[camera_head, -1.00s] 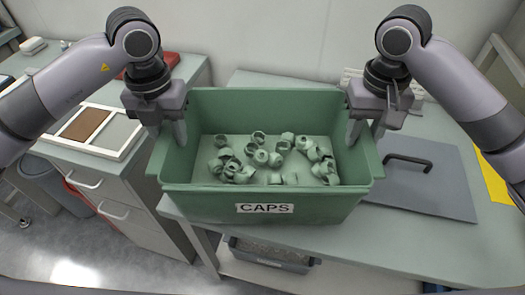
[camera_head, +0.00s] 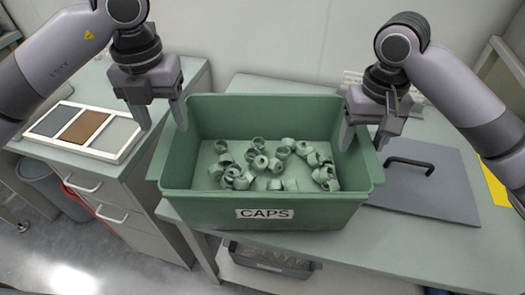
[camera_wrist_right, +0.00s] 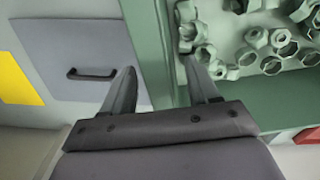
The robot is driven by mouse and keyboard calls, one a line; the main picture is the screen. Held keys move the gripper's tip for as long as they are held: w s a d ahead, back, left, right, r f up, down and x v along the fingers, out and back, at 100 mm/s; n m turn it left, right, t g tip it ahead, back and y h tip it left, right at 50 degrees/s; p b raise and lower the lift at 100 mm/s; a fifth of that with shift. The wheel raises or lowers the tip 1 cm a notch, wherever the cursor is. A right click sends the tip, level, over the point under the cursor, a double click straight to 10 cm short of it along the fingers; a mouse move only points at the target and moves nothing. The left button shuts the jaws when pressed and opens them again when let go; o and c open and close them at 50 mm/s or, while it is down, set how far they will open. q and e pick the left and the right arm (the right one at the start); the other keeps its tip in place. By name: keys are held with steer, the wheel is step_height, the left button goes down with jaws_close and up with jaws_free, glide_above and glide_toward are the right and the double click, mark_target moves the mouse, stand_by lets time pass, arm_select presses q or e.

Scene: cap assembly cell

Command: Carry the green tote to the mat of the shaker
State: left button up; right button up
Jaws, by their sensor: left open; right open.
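The green tote (camera_head: 195,207) labelled CAPS stands on the grey table with several pale green caps loose inside. My left gripper (camera_head: 163,122) is open and empty at the tote's upper left, its fingers apart above the left rim. My right gripper (camera_head: 365,146) is open with its fingers on either side of the tote's right wall; the right wrist view shows the green wall (camera_wrist_right: 150,45) between them. Whether the fingers touch the wall is unclear. I cannot tell which mat belongs to the shaker; no shaker is identifiable.
A grey panel with a black handle (camera_head: 425,182) lies right of the tote, beside a yellow patch (camera_head: 496,183). A white frame with three coloured panels (camera_head: 122,150) sits on the left cabinet. A bin (camera_head: 287,262) is under the table.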

steer(key=shift+r, duration=0.1)
arm_select(q)
step_height(320, 180, up, 6)
steer(key=shift+r, duration=0.25)
arm_select(e)
step_height(320, 180, up, 12)
stand_by(0.6)
stand_by(0.5)
